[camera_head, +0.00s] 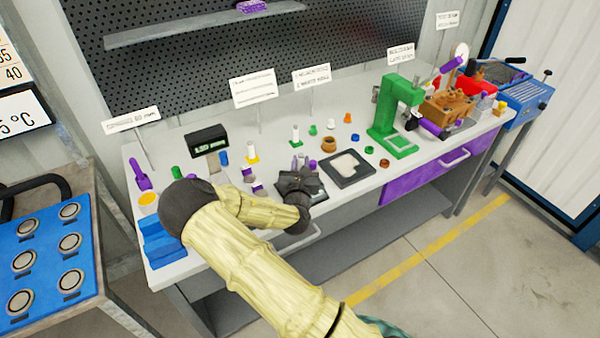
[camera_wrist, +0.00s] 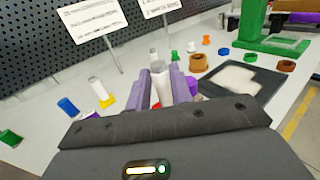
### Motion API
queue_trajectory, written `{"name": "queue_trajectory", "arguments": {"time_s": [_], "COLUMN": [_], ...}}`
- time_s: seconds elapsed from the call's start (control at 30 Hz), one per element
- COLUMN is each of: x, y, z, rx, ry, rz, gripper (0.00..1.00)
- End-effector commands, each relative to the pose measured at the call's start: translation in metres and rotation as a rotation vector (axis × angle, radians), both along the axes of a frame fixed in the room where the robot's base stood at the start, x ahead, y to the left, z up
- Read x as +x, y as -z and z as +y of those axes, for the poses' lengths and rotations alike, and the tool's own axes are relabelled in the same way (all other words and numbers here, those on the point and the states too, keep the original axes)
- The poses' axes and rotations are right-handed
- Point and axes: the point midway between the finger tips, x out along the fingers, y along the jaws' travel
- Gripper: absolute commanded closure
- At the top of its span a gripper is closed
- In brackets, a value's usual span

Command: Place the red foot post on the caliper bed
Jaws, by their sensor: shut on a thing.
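My gripper (camera_head: 301,165) is above the bench, left of the dark tray with a pale pad. In the wrist view its lilac fingers (camera_wrist: 162,84) are shut on a pale grey post (camera_wrist: 162,90), which stands roughly upright between them. A white post with a green foot (camera_head: 296,137) stands behind. I cannot clearly identify the caliper bed; a black box with a display (camera_head: 207,140) stands at the back left.
The dark tray (camera_head: 372,172) lies right of my gripper, with brown rings (camera_head: 328,144) and small coloured parts around it. A green press frame (camera_head: 388,110) stands farther right. Blue blocks (camera_head: 160,242) sit at the left front corner. Sign stands line the back.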

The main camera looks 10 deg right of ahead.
Motion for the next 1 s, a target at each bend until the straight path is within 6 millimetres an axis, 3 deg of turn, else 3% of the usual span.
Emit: {"name": "queue_trajectory", "arguments": {"time_s": [0.27, 0.6, 0.93, 0.97, 1.0], "x": [0.0, 0.0, 0.0, 0.0, 0.0], "y": [0.001, 0.037, 0.041, 0.041, 0.04], "z": [0.0, 0.001, 0.001, 0.001, 0.001], "rx": [0.0, 0.001, 0.0, 0.001, 0.001], "ry": [-0.001, -0.001, -0.002, -0.002, -0.002], "rz": [-0.001, 0.0, 0.0, 0.0, 0.0], "gripper": [1.0, 1.0, 1.0, 0.76, 0.69]}}
